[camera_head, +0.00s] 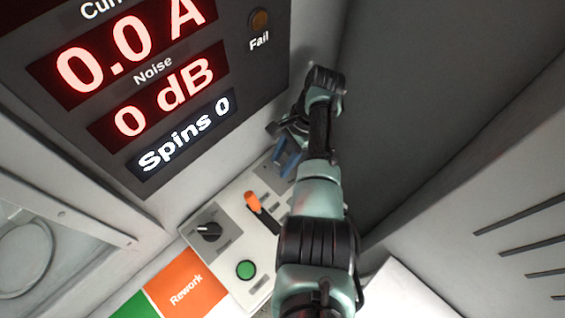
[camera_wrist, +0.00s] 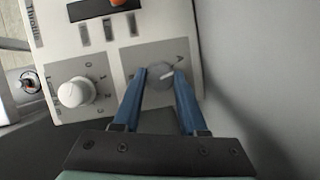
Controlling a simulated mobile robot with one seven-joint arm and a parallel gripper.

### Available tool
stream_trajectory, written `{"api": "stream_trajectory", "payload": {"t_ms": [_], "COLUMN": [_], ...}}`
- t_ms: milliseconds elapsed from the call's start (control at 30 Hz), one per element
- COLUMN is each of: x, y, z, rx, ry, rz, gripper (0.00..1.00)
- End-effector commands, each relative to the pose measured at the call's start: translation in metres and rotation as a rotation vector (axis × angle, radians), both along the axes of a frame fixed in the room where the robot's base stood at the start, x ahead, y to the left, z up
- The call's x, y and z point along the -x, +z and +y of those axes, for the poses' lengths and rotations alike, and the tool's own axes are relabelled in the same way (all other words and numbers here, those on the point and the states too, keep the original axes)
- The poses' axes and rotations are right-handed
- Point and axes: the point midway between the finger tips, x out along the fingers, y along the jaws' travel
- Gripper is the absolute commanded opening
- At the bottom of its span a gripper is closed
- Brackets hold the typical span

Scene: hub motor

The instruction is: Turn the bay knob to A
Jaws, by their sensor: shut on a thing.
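A round grey knob (camera_wrist: 159,80) with a white pointer line sits on a grey plate marked with letters, in the wrist view. The pointer line slants right and slightly up, below the A; any mark behind the right finger is hidden. My gripper (camera_wrist: 161,76) has its blue fingers on either side of this knob, shut on it. In the head view my gripper (camera_head: 285,160) is at the panel's far end, and the knob is hidden there.
A white knob (camera_wrist: 75,92) with number marks is left of the gripped knob. The control panel (camera_head: 228,215) also carries a black knob (camera_head: 208,231), an orange lever (camera_head: 253,200) and a green button (camera_head: 246,269). A grey wall (camera_wrist: 255,60) stands close on the right.

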Motion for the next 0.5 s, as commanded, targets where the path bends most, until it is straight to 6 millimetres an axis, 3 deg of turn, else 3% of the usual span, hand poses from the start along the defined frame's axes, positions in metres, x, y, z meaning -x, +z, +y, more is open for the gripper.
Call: {"api": "stream_trajectory", "payload": {"t_ms": [500], "x": [-0.0022], "y": [-0.0002], "z": [0.0008], "rx": [0.001], "ry": [0.253], "rz": [-0.003], "gripper": [0.00]}}
